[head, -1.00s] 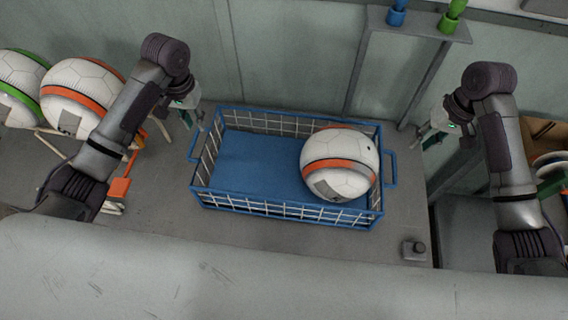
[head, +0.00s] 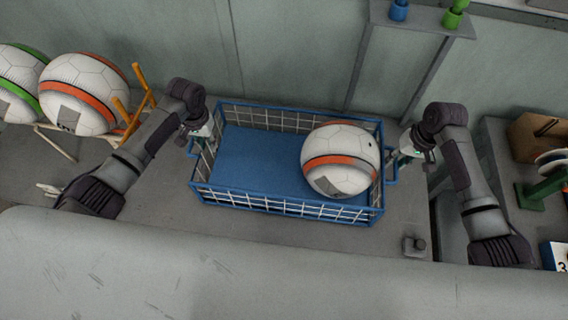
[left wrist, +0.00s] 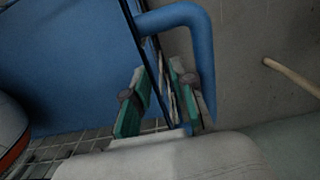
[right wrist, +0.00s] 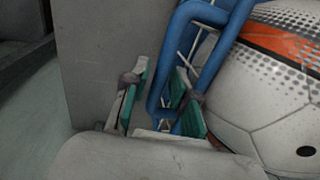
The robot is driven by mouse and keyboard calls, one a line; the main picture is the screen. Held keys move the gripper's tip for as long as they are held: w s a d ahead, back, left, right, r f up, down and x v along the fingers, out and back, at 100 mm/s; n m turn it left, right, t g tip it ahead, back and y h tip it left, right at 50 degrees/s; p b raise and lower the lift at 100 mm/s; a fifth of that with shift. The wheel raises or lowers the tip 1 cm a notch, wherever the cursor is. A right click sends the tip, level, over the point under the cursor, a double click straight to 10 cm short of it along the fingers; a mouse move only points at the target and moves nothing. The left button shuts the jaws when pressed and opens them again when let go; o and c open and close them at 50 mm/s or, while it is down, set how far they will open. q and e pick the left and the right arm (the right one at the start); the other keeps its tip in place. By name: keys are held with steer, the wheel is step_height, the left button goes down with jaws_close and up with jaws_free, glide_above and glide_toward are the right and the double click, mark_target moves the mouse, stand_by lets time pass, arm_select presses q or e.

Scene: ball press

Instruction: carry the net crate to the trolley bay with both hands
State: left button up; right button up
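The blue net crate (head: 290,207) stands on the grey worktop with a white and orange ball (head: 340,160) in its right half. My left gripper (head: 197,143) is at the crate's left end. In the left wrist view its fingers (left wrist: 160,92) are apart, with the crate's end wall between them and the blue handle (left wrist: 203,50) beside the right finger. My right gripper (head: 402,158) is at the right-end handle. In the right wrist view its fingers (right wrist: 160,88) are apart, with part of the blue handle (right wrist: 160,80) between them. Contact cannot be told.
Balls with orange (head: 88,90) and green (head: 18,80) bands rest on a rack at the left. A small dark button box (head: 414,247) sits right of the crate's front corner. A grey wall is behind. A brown box (head: 538,138) and green stand are at the far right.

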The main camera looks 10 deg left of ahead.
arm_select(q)
steer(key=shift+s+f, duration=0.1)
steer(key=shift+f, duration=0.25)
arm_select(e)
steer(key=shift+s+a+f, duration=0.1)
steer(key=shift+f, duration=0.2)
arm_select(q)
jaws_close()
arm_select(e)
jaws_close()
arm_select(q)
steer(key=shift+r, duration=0.1)
